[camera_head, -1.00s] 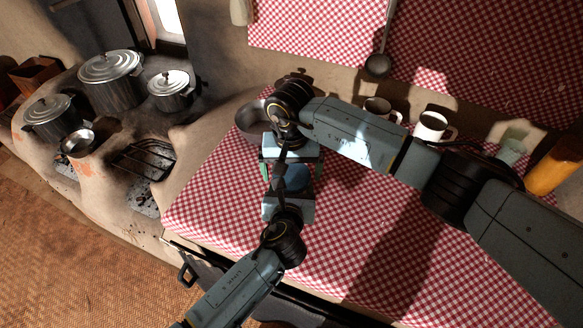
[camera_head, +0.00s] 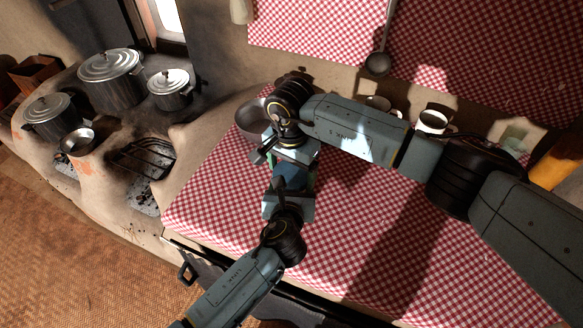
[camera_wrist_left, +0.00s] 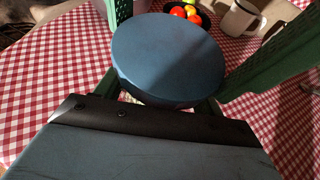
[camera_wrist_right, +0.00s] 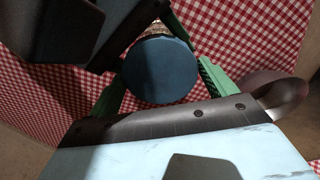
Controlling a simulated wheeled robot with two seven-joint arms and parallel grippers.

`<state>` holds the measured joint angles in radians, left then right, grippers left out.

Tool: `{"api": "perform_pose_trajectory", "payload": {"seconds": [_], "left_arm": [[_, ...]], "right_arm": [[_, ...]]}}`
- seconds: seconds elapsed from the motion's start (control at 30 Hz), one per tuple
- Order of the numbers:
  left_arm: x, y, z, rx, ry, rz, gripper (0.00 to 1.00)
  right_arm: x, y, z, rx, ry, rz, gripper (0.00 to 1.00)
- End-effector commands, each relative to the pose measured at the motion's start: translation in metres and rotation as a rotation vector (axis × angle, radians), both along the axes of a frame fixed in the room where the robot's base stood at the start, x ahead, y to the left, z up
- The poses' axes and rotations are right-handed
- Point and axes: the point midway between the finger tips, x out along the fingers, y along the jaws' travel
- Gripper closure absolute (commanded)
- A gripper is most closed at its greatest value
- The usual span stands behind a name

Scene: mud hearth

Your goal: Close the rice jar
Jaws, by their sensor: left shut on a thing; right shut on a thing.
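A round blue lid (camera_wrist_left: 170,55) shows from above in the left wrist view, between the green fingers; it also fills the middle of the right wrist view (camera_wrist_right: 160,70). My right gripper (camera_head: 294,165) comes from above and is shut on the lid, one finger at each side. My left gripper (camera_head: 287,190) comes from the front, low over the table, and is shut on the rice jar. The jar's body is mostly hidden under the lid and behind the grippers; whether the lid sits fully down cannot be told.
The red checked table (camera_head: 225,205) is clear to the right and front. A grey metal bowl (camera_head: 249,120) stands close behind the grippers. A white mug (camera_head: 432,122) stands at the back right. A bowl with tomatoes (camera_wrist_left: 185,11) shows in the left wrist view. Pots (camera_head: 108,80) stand on the stove.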

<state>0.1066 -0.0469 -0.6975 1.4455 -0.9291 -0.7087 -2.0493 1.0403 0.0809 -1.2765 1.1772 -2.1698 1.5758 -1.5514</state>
Motion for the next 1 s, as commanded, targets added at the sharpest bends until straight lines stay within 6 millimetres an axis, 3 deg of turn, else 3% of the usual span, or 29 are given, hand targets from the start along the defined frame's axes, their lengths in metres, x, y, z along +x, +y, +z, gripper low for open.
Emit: {"api": "perform_pose_trajectory", "payload": {"seconds": [0.17,0.2,0.33,0.63,1.0], "left_arm": [[0.001,0.0,0.001,0.0,-0.002,0.0,0.95],[0.001,0.0,0.001,0.0,-0.002,0.0,0.95],[0.001,0.0,0.001,0.0,-0.002,0.0,0.95],[0.001,0.0,0.001,-0.001,-0.003,-0.001,0.95],[0.001,0.0,0.001,-0.001,-0.003,-0.001,0.95]], "right_arm": [[0.0,0.0,0.0,0.0,0.0,0.001,0.44],[0.0,0.0,0.0,0.0,0.0,0.002,0.15],[0.0,0.0,0.0,0.0,0.0,0.002,0.0],[0.0,0.0,0.005,0.0,-0.001,0.004,0.0],[-0.001,0.0,0.045,0.0,0.0,0.003,0.0]]}}
